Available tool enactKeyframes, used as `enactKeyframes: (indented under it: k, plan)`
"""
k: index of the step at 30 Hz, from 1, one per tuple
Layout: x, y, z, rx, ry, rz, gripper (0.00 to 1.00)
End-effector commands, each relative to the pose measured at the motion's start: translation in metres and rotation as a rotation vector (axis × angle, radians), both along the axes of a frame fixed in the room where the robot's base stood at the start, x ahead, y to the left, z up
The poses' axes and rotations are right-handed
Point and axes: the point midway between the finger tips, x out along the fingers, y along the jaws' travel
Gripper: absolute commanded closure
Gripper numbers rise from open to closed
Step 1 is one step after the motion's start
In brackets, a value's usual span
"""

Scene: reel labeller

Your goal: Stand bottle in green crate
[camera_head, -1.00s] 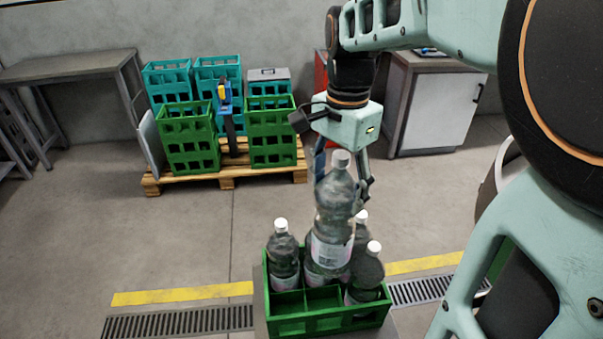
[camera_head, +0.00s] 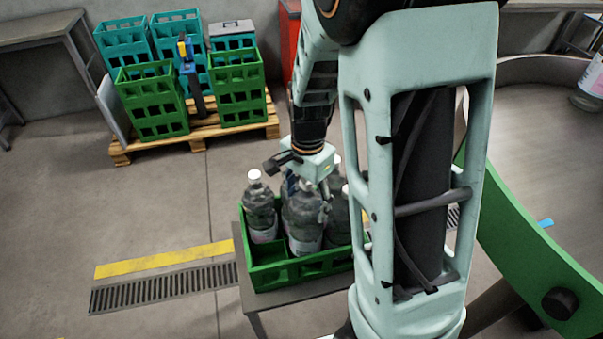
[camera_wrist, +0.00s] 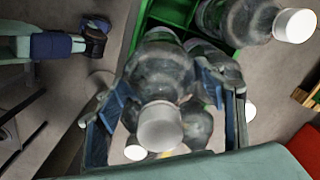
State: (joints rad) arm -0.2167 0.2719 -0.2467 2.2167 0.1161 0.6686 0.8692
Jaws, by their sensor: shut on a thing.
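A clear bottle with a white label (camera_head: 303,218) stands roughly upright in the green crate (camera_head: 300,268), its lower end down among the crate's compartments. My gripper (camera_head: 315,192) is shut on its upper part, from above. In the wrist view the bottle's white cap (camera_wrist: 160,126) points toward the camera, with my gripper's blue fingers (camera_wrist: 165,88) on both sides of its body. Whether the base touches the crate floor is hidden. Another bottle (camera_head: 261,208) stands in the left compartment. More bottles (camera_head: 338,218) are behind and to the right, partly hidden by my gripper and arm.
The crate sits on a small grey stand (camera_head: 290,299). A wooden pallet (camera_head: 200,137) with stacked green and teal crates is at the back left. A green curved rail (camera_head: 530,245) and a round table (camera_head: 530,130) are at right. The floor at left is clear.

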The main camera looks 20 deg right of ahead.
Motion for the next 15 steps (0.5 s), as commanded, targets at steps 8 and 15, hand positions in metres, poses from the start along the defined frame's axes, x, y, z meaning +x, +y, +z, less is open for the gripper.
enactKeyframes:
  k: [8, 15]
  plan:
    - [0.002, 0.0, -0.021, 0.0, -0.004, 0.0, 0.95]
    - [0.001, 0.0, -0.049, 0.0, -0.001, 0.0, 0.95]
